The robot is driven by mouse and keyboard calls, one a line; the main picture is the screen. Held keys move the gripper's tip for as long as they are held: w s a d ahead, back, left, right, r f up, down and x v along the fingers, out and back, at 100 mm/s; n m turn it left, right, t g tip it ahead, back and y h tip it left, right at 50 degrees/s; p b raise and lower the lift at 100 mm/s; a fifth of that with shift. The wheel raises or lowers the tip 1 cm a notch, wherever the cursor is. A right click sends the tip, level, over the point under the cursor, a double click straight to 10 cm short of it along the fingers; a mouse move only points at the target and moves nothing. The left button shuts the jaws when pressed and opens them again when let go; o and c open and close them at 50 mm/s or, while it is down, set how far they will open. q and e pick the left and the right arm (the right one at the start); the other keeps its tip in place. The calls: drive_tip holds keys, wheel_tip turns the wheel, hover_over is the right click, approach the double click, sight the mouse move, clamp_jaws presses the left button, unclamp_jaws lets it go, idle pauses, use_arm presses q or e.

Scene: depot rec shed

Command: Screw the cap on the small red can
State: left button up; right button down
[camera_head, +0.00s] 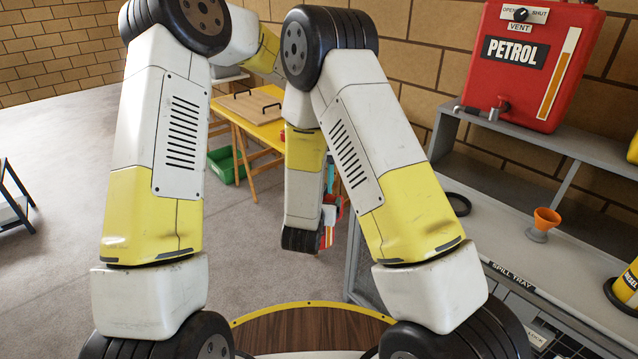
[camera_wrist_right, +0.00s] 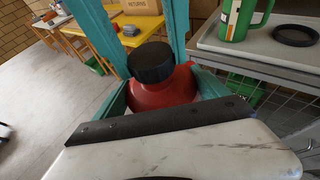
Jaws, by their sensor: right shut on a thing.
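The small red can (camera_wrist_right: 160,92) is upright in the right wrist view, between the teal fingers of my right gripper (camera_wrist_right: 162,97), which is shut on it. The black ribbed cap (camera_wrist_right: 151,62) sits on top of the can; how tightly, I cannot tell. My left gripper (camera_wrist_right: 150,50) comes down from above. Its two teal fingers stand on either side of the cap and appear spread wider than it. In the head view only a sliver of the teal left gripper (camera_head: 331,172) and a bit of red show, mostly hidden behind my right arm.
A yellow table (camera_head: 262,132) and green bin (camera_head: 226,164) stand behind.

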use_arm(q)
clamp_jaws()
drive_tip(key=m, duration=0.4)
drive_tip(key=shift+m, duration=0.4)
drive_tip(key=o, duration=1.2)
unclamp_jaws()
drive_tip(key=shift+o, duration=0.2)
drive_tip(key=shift+r, duration=0.15)
wheel_tip(320, 180, up, 4)
drive_tip(key=shift+r, duration=0.15)
drive_tip(key=shift+c, duration=0.4)
